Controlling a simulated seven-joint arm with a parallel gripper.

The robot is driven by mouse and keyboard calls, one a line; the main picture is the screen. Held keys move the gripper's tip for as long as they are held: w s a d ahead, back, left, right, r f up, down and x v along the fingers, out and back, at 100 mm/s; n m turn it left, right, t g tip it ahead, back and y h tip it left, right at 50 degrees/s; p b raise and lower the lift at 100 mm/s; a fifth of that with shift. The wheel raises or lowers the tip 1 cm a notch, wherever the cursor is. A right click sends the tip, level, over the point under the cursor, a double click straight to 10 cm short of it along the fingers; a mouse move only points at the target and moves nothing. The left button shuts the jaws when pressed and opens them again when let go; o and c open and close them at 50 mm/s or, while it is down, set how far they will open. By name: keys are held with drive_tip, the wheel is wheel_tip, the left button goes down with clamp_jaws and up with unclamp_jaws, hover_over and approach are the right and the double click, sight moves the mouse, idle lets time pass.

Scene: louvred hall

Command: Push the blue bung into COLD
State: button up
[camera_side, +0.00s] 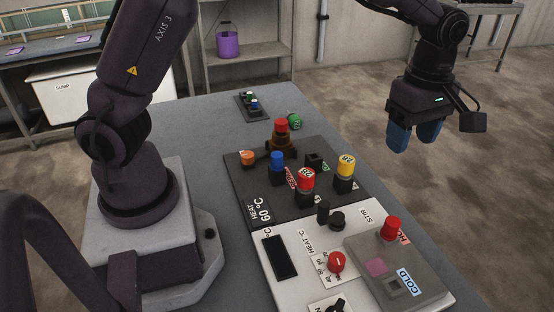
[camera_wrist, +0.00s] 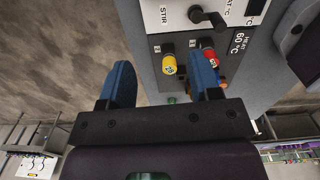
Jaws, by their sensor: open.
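The blue bung (camera_side: 277,159) stands upright in a dark holder on the black 60 °C panel, left of a red-and-white bung. The COLD socket (camera_side: 392,287) is a square opening in the grey block (camera_side: 366,256) at the front right, beside the COLD label (camera_side: 408,282); it looks empty. My gripper (camera_side: 414,146) is open and empty, high and to the right of the blue bung, out past the table edge. In the wrist view my gripper's (camera_wrist: 163,70) two blue fingers stand apart with nothing held.
A yellow bung (camera_side: 346,167), a red-and-white bung (camera_side: 306,180) and a brown stand with a red top (camera_side: 281,126) crowd around the blue bung. A red bung (camera_side: 390,228) stands by the HOT label. A small dark tray (camera_side: 252,106) lies behind.

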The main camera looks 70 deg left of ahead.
drive_tip(key=s+a+f+n, duration=0.2)
drive_tip(key=a+n, duration=0.1)
drive_tip(key=a, duration=0.9)
drive_tip(key=m, duration=0.2)
hover_over(277, 154)
wheel_tip(277, 154, down, 6)
drive_tip(key=shift+s+d+f, duration=0.1)
drive_tip(key=shift+s+f, duration=0.05)
drive_tip(key=shift+f, duration=0.1)
drive_tip(key=shift+s+f+m, duration=0.1)
drive_tip(key=shift+f+m, duration=0.15)
drive_tip(key=shift+m, duration=0.35)
drive_tip(key=shift+w+f+m, duration=0.15)
drive_tip(key=shift+w+m, duration=0.05)
drive_tip(key=shift+m, duration=0.1)
drive_tip(key=shift+f, duration=4.8)
drive_tip(key=shift+c, duration=0.2)
clamp_jaws()
